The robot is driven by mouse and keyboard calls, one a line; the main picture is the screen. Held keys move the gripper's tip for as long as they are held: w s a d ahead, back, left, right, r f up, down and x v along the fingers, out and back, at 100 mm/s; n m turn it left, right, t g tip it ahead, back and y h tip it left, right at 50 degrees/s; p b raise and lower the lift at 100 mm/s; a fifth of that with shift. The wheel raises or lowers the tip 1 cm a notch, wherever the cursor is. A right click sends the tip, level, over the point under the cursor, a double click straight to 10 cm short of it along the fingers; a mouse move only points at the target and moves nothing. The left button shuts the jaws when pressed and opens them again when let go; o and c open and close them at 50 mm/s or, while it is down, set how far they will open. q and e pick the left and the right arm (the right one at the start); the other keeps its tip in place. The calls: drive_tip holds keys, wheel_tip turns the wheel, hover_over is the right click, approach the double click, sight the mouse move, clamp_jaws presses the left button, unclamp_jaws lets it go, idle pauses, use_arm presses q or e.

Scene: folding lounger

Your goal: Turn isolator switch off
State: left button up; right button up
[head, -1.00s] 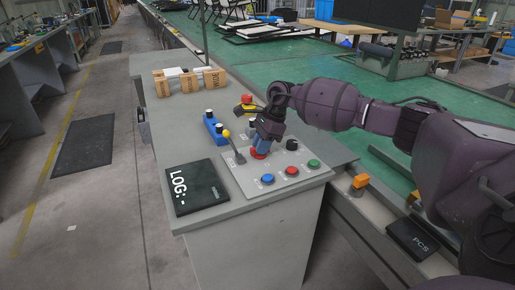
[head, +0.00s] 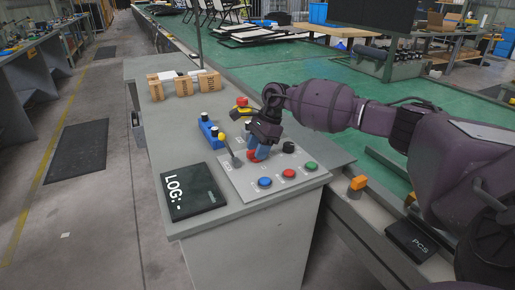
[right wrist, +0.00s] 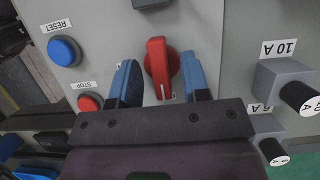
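A red rotary switch knob (right wrist: 161,68) sits on the grey control panel (right wrist: 205,25), with a small white mark at its end nearest my gripper. My right gripper (right wrist: 160,82) has its two blue fingers on either side of the knob, apart, with the knob between them. I cannot tell whether either finger touches it. In the head view my right gripper (head: 261,148) points down at the red knob (head: 253,157), which it partly hides. The knob's isolator label is not readable. My left gripper is not in view.
Blue (head: 265,182), red (head: 289,174) and green (head: 311,167) buttons line the panel's front. A black knob (head: 288,147) is to the right, a yellow-tipped lever (head: 229,148) to the left. A LOG tablet (head: 192,191) and small boxes (head: 183,86) lie on the bench.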

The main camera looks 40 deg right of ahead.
drive_tip(key=w+p+v, duration=0.1)
drive_tip(key=v, duration=0.9)
drive_tip(key=shift+s+d+r, duration=0.2)
drive_tip(key=shift+s+r, duration=0.2)
drive_tip(key=shift+s, duration=0.1)
